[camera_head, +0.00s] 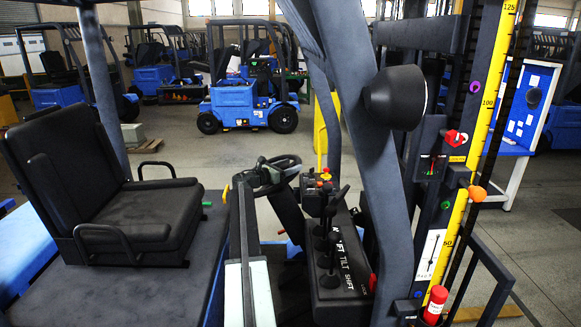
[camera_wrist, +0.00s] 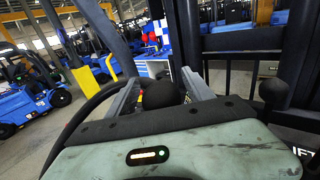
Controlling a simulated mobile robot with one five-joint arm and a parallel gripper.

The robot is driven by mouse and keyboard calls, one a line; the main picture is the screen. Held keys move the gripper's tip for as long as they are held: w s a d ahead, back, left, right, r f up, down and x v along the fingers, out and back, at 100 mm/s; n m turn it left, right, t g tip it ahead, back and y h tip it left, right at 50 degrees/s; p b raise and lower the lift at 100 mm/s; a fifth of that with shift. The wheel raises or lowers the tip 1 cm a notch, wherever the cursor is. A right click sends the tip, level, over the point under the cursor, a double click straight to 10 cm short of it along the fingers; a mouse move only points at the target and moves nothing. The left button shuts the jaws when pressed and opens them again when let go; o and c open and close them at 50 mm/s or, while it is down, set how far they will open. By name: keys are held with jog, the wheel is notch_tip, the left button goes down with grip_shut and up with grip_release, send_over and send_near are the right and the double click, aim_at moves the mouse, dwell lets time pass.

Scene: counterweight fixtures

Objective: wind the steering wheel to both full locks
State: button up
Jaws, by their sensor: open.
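The black steering wheel (camera_head: 278,168) stands between the seat and the lever console in the head view. In the wrist view its dark rim (camera_wrist: 82,118) curves up the left side, partly hidden by my gripper's body. My gripper (camera_wrist: 160,82) is open, with one grey finger on each side of a round black knob (camera_wrist: 160,95). The knob appears to lie between the fingers; I cannot tell whether either finger touches it. In the head view my pale-topped arm reaches up toward the wheel, and the fingertips are hard to make out there.
A black seat (camera_head: 130,200) is left of the wheel. A console with several levers (camera_head: 325,245) is close on the right; a round lever knob (camera_wrist: 275,93) shows in the wrist view. A thick grey post (camera_head: 355,130) and a yellow-scaled mast (camera_head: 480,130) stand further right. Blue forklifts (camera_head: 240,100) are behind.

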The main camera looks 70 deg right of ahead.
grip_shut()
jog(key=shift+w+d, duration=0.2)
jog(key=shift+s+a, duration=0.15)
jog(key=shift+a, duration=0.15)
jog(key=shift+a+f, duration=0.1)
